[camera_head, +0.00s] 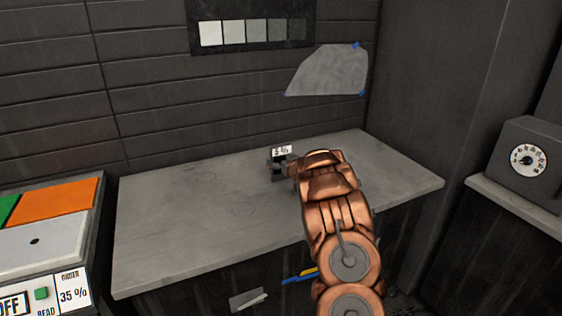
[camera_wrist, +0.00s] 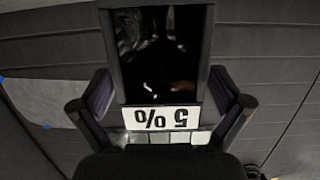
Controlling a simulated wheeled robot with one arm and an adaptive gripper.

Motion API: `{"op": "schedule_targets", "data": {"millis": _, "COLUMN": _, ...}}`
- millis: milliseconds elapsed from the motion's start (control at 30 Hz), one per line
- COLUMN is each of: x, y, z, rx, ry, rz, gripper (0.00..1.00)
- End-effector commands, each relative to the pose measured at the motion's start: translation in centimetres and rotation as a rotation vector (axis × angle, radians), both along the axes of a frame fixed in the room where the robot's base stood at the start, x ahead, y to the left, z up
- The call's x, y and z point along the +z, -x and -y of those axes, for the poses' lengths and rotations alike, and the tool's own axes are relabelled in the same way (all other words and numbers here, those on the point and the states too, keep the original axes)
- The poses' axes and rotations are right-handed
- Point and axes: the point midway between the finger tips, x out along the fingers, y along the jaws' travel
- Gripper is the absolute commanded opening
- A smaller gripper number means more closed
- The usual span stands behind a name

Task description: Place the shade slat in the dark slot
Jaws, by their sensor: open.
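The shade slat is a dark glossy panel (camera_wrist: 155,55) with a white "5 %" label, upside down in the wrist view. In the head view its label (camera_head: 282,150) shows above the grey worktop, just beyond my gripper (camera_head: 285,166). In the wrist view my open gripper (camera_wrist: 161,95) has one finger on each side of the slat, apparently with gaps. The slat's base is hard to make out. A dark wall board (camera_head: 252,25) holds a row of swatches running from pale to dark. Its right end is very dark; I cannot tell whether that is the dark slot.
The grey worktop (camera_head: 190,225) is mostly bare. A grey film sheet (camera_head: 328,72) with blue tape hangs on the wall. A meter reading 35 % (camera_head: 73,293) stands at the left, and a dial box (camera_head: 527,160) at the right.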

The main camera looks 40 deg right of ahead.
Motion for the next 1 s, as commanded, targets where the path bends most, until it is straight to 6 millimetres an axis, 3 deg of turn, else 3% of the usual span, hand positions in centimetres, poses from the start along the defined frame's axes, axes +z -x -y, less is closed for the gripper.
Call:
{"op": "schedule_targets", "data": {"millis": 367, "x": 0.8, "y": 2.4, "z": -0.8, "rx": -0.001, "ry": 0.002, "rz": 0.002, "gripper": 1.0}}
{"op": "schedule_targets", "data": {"millis": 1000, "x": 2.2, "y": 9.6, "z": -3.2, "rx": -0.002, "ry": -0.001, "rz": -0.001, "gripper": 1.0}}
